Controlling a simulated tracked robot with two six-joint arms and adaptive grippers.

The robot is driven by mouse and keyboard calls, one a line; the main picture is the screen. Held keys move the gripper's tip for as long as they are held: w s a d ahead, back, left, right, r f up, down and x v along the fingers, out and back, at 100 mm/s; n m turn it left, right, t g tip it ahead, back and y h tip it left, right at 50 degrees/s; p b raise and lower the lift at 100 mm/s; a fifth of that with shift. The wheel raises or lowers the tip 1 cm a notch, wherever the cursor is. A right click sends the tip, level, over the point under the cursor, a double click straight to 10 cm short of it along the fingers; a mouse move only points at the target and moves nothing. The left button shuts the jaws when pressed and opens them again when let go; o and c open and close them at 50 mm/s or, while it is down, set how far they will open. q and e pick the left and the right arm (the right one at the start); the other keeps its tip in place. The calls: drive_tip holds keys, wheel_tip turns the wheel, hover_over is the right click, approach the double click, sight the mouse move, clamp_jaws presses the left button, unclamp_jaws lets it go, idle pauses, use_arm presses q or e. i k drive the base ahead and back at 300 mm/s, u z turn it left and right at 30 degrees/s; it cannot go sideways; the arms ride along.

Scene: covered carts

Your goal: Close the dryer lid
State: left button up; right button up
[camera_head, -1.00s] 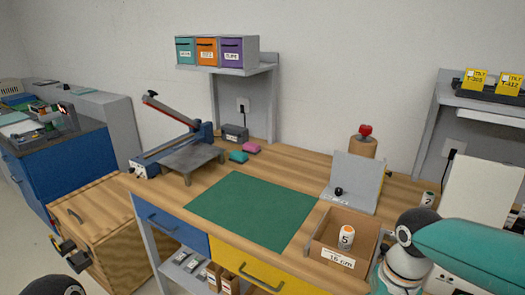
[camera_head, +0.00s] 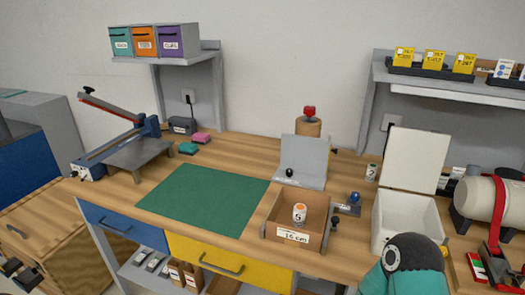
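The dryer is a white open-topped box (camera_head: 398,218) on the right part of the wooden bench. Its white lid (camera_head: 417,160) stands up at the back, tilted slightly backward, so the dryer is open. My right arm, teal with a dark joint, rises at the bottom edge in front of the dryer and covers part of its lower front. My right gripper is out of sight. A dark jaw-like shape (camera_head: 22,274) at the lower left corner looks like my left gripper, far from the dryer; its opening is unclear.
A white cylinder (camera_head: 488,198) on a dark stand is to the right. A shelf (camera_head: 440,88) hangs behind. The green mat (camera_head: 205,197) is clear.

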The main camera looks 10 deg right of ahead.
sight(415, 160)
drive_tip(key=u, duration=1.9)
drive_tip(key=i, duration=0.1)
drive_tip(key=z, duration=2.95)
drive_tip(key=k, duration=1.1)
drive_tip(key=z, duration=0.45)
drive_tip(key=i, duration=1)
drive_tip(key=u, duration=0.05)
